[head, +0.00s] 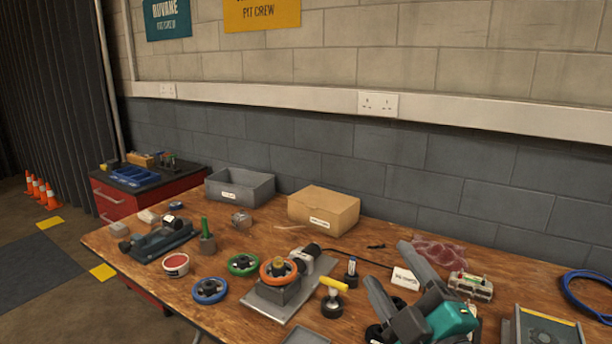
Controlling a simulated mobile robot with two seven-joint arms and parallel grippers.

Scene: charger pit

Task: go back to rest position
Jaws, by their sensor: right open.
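My right gripper (387,262) comes in from the lower right over the wooden workbench (215,322). Its two grey fingers are spread apart, with nothing visible between them. They point up and left, near a small white box (405,278) with dark lettering. The teal wrist of my right arm is at the bottom edge. It hides part of the bench and a dark round thing below it. My left gripper is not in view.
A metal stand with an orange wheel (266,272), a green wheel (243,264), a blue wheel (209,290) and a yellow-handled tool (333,287) stand left of the gripper. A cardboard box (323,211) and grey bin (240,187) are behind. A blue cable (567,287) lies right.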

